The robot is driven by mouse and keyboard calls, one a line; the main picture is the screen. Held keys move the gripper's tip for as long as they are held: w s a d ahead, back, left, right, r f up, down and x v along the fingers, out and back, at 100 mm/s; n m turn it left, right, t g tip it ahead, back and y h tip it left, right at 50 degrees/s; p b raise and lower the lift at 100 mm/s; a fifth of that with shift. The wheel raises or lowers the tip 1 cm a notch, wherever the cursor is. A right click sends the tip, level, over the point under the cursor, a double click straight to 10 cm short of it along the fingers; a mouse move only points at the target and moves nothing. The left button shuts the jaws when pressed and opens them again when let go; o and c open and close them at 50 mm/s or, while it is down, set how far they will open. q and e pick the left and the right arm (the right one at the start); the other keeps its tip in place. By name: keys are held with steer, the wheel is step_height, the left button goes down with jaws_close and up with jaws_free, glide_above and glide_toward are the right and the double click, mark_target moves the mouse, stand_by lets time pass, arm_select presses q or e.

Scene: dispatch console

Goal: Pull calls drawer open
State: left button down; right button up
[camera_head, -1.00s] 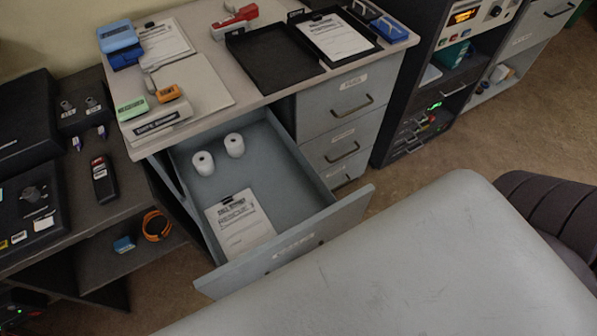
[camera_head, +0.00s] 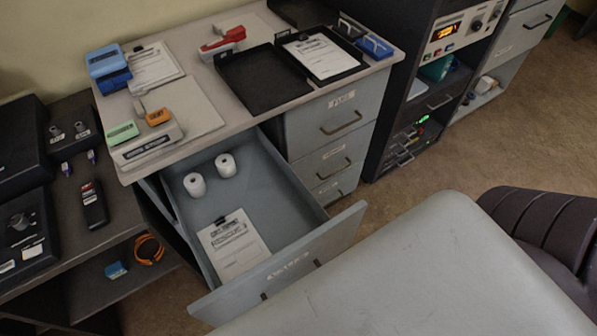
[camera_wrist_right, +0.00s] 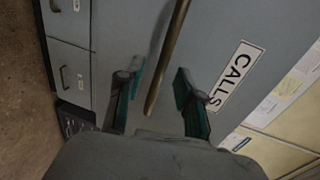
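A wide grey drawer (camera_head: 285,165) under the desk stands well open in the head view. Its front label looks blurred there, and my grey foreground part hides some of the front. Two white rolls (camera_head: 195,184) and a clipboard with a paper form (camera_head: 232,246) lie inside. In the right wrist view, a grey drawer front (camera_wrist_right: 135,25) carries a "CALLS" label (camera_wrist_right: 237,76). Its bar handle (camera_wrist_right: 168,60) runs between the spread fingers of my right gripper (camera_wrist_right: 160,98), with gaps visible on both sides. My left gripper is not in view.
Shut drawers (camera_head: 340,118) are stacked right of the open one. The desktop (camera_head: 208,115) above holds a black tray (camera_head: 262,82), papers and small coloured devices. A dark side table (camera_head: 112,215) stands at left. A dark ribbed seat (camera_head: 545,225) stands at right. Floor shows beyond it.

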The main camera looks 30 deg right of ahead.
steer(key=v, duration=0.9)
steer(key=shift+s, duration=0.15)
